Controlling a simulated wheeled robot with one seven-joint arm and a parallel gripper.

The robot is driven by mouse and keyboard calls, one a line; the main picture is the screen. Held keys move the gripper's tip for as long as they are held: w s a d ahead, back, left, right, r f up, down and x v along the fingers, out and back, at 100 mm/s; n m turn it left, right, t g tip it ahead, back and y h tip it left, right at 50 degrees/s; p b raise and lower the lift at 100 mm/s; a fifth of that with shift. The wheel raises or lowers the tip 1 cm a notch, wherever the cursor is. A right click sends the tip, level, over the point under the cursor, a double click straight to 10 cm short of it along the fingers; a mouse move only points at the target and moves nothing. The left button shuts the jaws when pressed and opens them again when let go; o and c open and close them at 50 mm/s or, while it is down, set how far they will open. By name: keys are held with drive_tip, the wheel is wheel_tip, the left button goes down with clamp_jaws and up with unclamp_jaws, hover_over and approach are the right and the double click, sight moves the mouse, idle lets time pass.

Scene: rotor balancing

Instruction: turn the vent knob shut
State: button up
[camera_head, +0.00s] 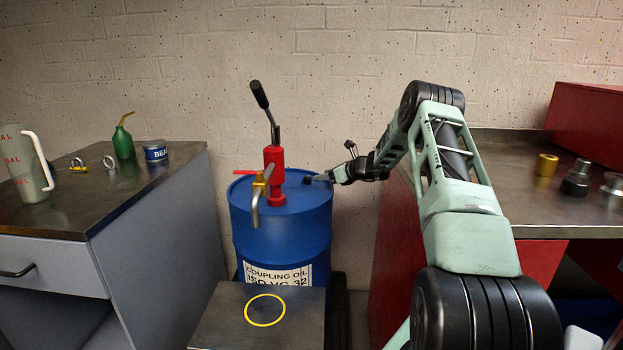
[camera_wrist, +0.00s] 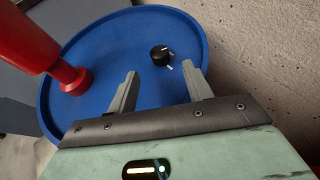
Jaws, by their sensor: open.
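The vent knob (camera_wrist: 161,55) is a small black knob with white marks on the blue drum's top, near the rim. In the head view the knob (camera_head: 307,180) shows as a small dark shape just left of my gripper's tips. My gripper (camera_wrist: 163,82) is open and empty, with one finger on each side below the knob in the wrist view. The knob lies just beyond the fingertips, roughly between their lines. I cannot tell the height gap. The blue drum (camera_head: 283,240) carries a label reading coupling oil.
A red hand pump (camera_head: 274,175) with a black-gripped lever and a spout stands on the drum, left of the knob. A wall is close behind the drum. A low stand (camera_head: 220,318) with a yellow ring is in front. Benches (camera_head: 100,205) stand on both sides.

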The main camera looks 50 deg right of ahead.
sight(310, 178)
drive_tip(key=x, duration=0.7)
drive_tip(key=shift+w, duration=0.15)
drive_tip(key=shift+a, duration=0.1)
drive_tip(key=c, duration=1)
drive_tip(key=shift+o, duration=0.2)
